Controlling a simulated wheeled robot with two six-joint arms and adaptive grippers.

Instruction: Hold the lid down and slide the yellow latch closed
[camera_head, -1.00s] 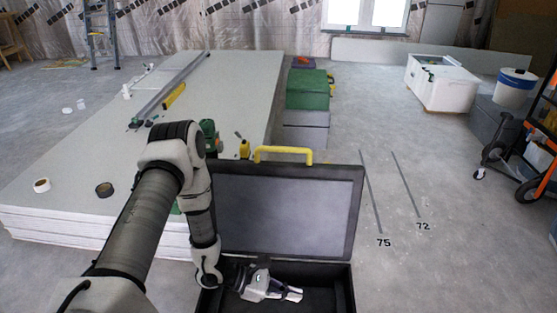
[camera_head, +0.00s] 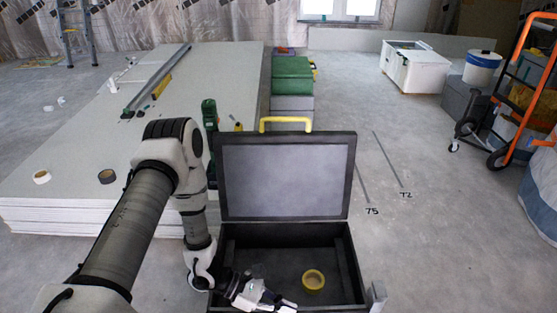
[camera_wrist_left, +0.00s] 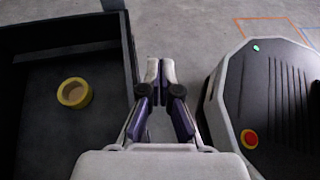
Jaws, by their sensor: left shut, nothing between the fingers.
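A black case (camera_head: 236,250) stands with its lid (camera_head: 285,180) raised upright at its back. A yellow handle-shaped bar (camera_head: 286,120) is on the lid's top edge; no other yellow latch is visible. A yellow tape roll (camera_head: 314,280) lies on the case floor, and it also shows in the left wrist view (camera_wrist_left: 74,93). My left gripper (camera_head: 288,308) appears by the case's front edge. In the left wrist view it is shut and empty (camera_wrist_left: 161,68), just outside the case wall, above the grey floor. My right gripper is not in view.
Stacked pale panels (camera_head: 130,150) lie behind and left of the case, with tape rolls and tools on top. Green and grey boxes (camera_head: 292,85) stand beyond the lid. A white box (camera_head: 415,70) and an orange trolley (camera_head: 525,90) are at the right. Floor right of the case is clear.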

